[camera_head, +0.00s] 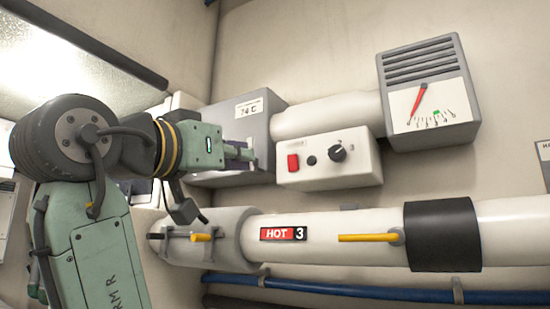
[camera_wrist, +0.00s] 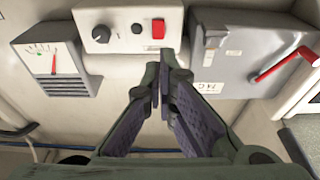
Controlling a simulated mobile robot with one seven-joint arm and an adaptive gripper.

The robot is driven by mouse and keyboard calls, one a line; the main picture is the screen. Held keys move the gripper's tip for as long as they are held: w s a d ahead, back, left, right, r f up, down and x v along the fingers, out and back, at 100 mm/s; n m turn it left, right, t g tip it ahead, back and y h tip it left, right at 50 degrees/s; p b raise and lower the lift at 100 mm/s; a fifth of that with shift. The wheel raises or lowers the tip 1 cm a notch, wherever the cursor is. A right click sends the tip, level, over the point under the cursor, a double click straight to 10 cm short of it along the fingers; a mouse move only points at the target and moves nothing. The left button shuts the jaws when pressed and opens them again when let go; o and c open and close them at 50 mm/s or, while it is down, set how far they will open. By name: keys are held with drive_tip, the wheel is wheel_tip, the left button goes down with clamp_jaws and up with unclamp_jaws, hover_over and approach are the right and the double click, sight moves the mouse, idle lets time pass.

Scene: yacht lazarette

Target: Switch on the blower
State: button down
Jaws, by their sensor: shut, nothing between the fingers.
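A cream control box (camera_head: 330,163) on the wall carries a red rocker switch (camera_head: 293,162), a small black button (camera_head: 311,160) and a black knob (camera_head: 338,153). In the wrist view the red switch (camera_wrist: 158,28) shows just beyond my fingertips, on the box (camera_wrist: 128,12). My gripper (camera_head: 245,155) is shut and empty, left of the box in the head view, in front of a grey housing. It also shows in the wrist view (camera_wrist: 165,85), fingertips together, pointing toward the switch. Whether the tips touch anything is not clear; they look apart from the switch.
The grey housing (camera_head: 262,112) has a "74 C" label and a red lever (camera_wrist: 285,66). A gauge with a vent (camera_head: 430,90) stands right of the box. Below runs a large pipe marked HOT 3 (camera_head: 340,252) with yellow handles (camera_head: 368,238). A blue hose (camera_head: 380,292) runs lower.

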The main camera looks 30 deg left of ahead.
sight(291, 159)
drive_tip(key=p+x, duration=0.5)
drive_tip(key=x, duration=0.8)
drive_tip(key=shift+r, duration=0.1)
drive_tip(key=shift+w+p, duration=0.3)
drive_tip(key=shift+w, duration=0.15)
drive_tip(key=shift+a, duration=0.1)
